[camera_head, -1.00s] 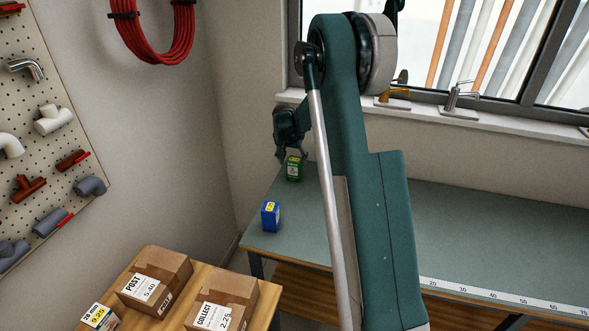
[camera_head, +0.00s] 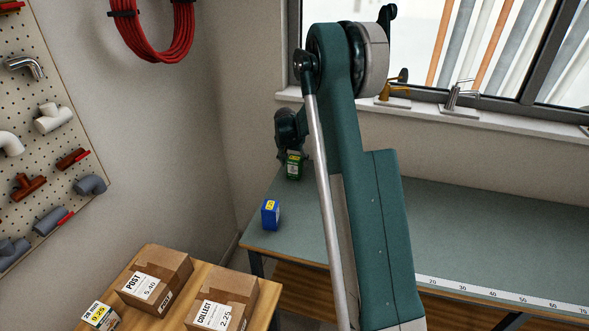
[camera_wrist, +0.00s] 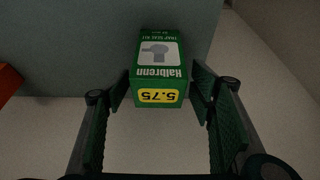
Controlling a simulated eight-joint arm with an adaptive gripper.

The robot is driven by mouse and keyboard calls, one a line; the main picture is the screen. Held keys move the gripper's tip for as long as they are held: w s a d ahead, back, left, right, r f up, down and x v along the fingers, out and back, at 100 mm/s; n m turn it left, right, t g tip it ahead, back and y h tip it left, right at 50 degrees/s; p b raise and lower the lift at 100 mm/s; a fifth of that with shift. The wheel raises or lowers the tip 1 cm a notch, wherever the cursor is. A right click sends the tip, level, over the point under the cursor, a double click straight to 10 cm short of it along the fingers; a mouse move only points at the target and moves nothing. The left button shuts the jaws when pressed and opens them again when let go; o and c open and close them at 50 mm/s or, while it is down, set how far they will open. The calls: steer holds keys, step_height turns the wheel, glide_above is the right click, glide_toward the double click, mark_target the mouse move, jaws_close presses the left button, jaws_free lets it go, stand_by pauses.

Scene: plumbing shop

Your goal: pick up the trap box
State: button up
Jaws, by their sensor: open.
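The trap box is a green carton (camera_head: 294,170) with a yellow label, standing on the grey-green bench top near its far left corner. In the wrist view the trap box (camera_wrist: 161,60) shows a white drawing panel, the name "Halbrenn" and a yellow "5.75" label. My gripper (camera_head: 289,146) is just above the box in the head view and partly covers its top. In the wrist view the open fingers (camera_wrist: 160,88) stand either side of the near end of the box, with a small gap at each side.
A blue box (camera_head: 270,215) stands on the bench (camera_head: 470,232) in front of the trap box. The wall is close at the left. Taps (camera_head: 459,100) stand on the window sill. Cartons (camera_head: 158,276) sit on a wooden table at the lower left.

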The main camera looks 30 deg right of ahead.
stand_by(0.3)
steer(key=shift+x, duration=2.55)
steer(key=shift+s, duration=0.1)
steer(key=c, duration=1.1)
